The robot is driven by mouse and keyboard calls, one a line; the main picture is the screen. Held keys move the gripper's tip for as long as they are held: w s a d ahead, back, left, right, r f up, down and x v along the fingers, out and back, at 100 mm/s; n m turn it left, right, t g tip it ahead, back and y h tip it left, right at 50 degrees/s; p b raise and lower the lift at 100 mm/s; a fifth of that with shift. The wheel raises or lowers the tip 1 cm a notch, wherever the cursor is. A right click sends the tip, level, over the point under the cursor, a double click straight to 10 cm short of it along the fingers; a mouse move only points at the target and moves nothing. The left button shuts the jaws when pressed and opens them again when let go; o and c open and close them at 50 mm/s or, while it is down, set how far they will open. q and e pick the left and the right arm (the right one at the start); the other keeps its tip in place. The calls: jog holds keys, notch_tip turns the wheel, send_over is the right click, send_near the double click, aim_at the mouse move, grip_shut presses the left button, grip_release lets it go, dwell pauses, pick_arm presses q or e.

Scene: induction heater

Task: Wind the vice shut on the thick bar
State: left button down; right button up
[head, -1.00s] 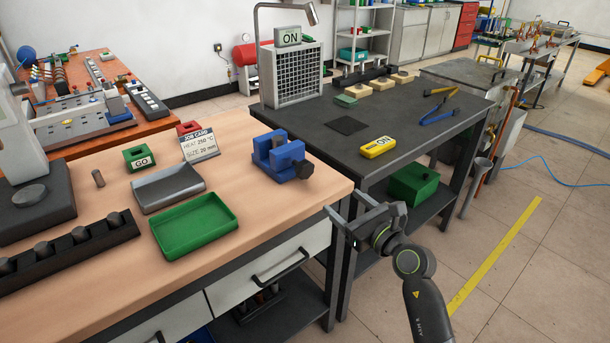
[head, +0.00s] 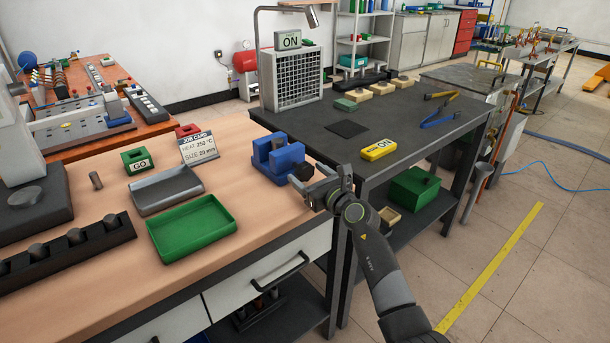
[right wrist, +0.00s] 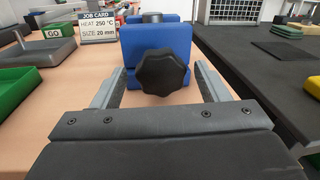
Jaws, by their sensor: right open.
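The blue vice (head: 270,156) stands near the right end of the wooden bench, with a black lobed knob (head: 303,171) on its near side. In the right wrist view the vice (right wrist: 180,40) is straight ahead and its knob (right wrist: 163,72) is in the middle. A dark round end (right wrist: 152,17) shows between the jaws; I cannot tell whether the jaws touch it. My left gripper is out of view.
A green tray (head: 192,252), a grey tray (head: 138,199), a GO button box (head: 137,161) and a job card (head: 198,147) reading 250 °C and 20 mm lie left of the vice. The dark table (head: 400,130) stands close on the right.

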jog(key=shift+x, duration=0.75)
jog(key=shift+w+a, duration=0.15)
jog(key=shift+w, duration=0.1)
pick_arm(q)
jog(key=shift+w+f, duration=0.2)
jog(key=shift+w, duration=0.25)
pick_arm(e)
jog(key=c, duration=1)
jog(key=shift+r+m+p, duration=0.1)
jog(key=shift+m+p, duration=1.1)
jog(key=shift+p, duration=0.3)
jog(key=shift+m+p, duration=1)
jog(key=shift+p, duration=0.05)
pick_arm(q)
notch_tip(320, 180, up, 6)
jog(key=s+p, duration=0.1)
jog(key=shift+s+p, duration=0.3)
jog(key=shift+p, duration=0.05)
pick_arm(e)
jog(key=shift+m+g, duration=0.3)
jog(key=shift+m, duration=0.8)
